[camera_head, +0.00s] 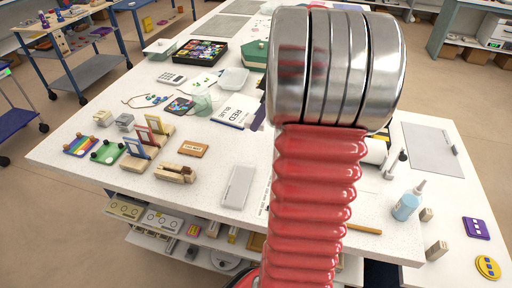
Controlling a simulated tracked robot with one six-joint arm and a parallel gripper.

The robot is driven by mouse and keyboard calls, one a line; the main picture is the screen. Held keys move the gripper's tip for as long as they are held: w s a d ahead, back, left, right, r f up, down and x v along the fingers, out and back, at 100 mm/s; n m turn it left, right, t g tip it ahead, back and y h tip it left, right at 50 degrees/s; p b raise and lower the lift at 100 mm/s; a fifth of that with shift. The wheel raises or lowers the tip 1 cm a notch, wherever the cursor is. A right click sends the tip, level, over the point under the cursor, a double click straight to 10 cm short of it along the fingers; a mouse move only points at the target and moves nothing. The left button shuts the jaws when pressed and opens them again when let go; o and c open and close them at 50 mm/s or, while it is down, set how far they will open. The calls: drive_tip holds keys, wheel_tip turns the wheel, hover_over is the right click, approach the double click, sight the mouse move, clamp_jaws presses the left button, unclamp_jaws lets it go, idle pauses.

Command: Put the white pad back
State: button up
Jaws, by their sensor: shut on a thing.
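My arm, with a red ribbed sleeve and shiny metal rings, rises close to the camera and covers the middle of the white table. My gripper is not visible, so I cannot see what is between its jaws. A pale, flat rectangular block (238,186) lies near the table's front edge, just left of my arm. I cannot tell whether it is the white pad. No other thing shows clearly as the white pad, and the table area behind my arm is hidden.
Right of my arm are a blue bottle (406,204) and a grey sheet (428,150). Shelves with boxes sit below.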

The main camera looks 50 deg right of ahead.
drive_tip(key=shift+f, duration=3.05)
drive_tip(key=shift+f, duration=0.1)
drive_tip(key=shift+s+f, duration=0.1)
drive_tip(key=shift+f, duration=1.7)
drive_tip(key=o, duration=1)
drive_tip(key=v, duration=1.2)
